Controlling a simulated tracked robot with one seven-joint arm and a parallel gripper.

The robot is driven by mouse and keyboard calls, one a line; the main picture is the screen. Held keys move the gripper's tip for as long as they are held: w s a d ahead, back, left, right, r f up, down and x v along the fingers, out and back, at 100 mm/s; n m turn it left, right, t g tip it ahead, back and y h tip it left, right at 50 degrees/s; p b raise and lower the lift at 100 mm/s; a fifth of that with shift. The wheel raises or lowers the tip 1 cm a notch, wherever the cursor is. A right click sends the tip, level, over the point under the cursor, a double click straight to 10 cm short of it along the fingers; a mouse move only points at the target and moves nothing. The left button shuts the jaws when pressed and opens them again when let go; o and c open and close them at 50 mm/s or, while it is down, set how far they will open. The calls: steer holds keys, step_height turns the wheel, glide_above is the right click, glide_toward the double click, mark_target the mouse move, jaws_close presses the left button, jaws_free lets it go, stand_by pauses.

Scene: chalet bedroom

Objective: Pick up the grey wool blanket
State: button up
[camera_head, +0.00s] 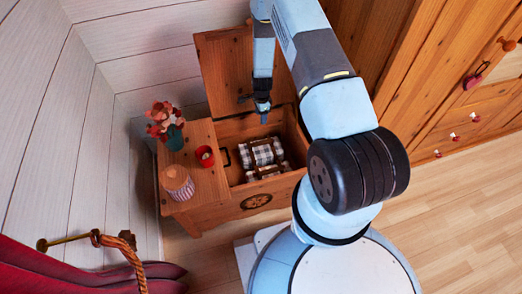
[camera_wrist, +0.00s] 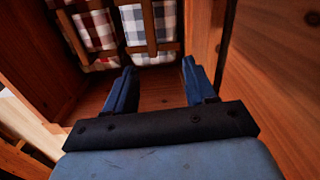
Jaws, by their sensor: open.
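Inside an open wooden chest (camera_head: 283,188) lies a rolled blanket in dark grey and white check (camera_head: 262,154), bound with brown straps, with a second checked bundle (camera_head: 267,172) close beside it. No plain grey blanket shows. In the wrist view, a red-and-white checked cloth (camera_wrist: 95,30) and a dark-and-white checked cloth (camera_wrist: 165,18) lie behind brown straps or slats at the top. My gripper (camera_head: 263,113) hangs over the back of the chest opening. In the wrist view my gripper (camera_wrist: 158,70) is open, with nothing between its blue fingers, short of the cloths.
The chest's raised lid (camera_head: 228,70) stands behind my gripper. Left of the opening, a wooden top (camera_head: 205,180) holds a flower vase (camera_head: 175,138), a red candle cup (camera_head: 205,156) and a striped jar (camera_head: 177,180). A wooden cabinet (camera_head: 440,90) stands right.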

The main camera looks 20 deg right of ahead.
steer(key=m, duration=0.1)
glide_above(261, 141)
step_height(261, 141, down, 7)
steer(key=f, duration=0.7)
steer(key=shift+s+d+f, duration=0.15)
steer(key=shift+d+f, duration=0.1)
steer(key=shift+f, duration=0.15)
steer(key=shift+s+a+f, duration=0.1)
steer(key=shift+a+f, duration=0.05)
steer(key=shift+f, duration=1.2)
steer(key=shift+a+f, duration=0.15)
steer(key=shift+f, duration=1.2)
steer(key=shift+c, duration=0.4)
jaws_close()
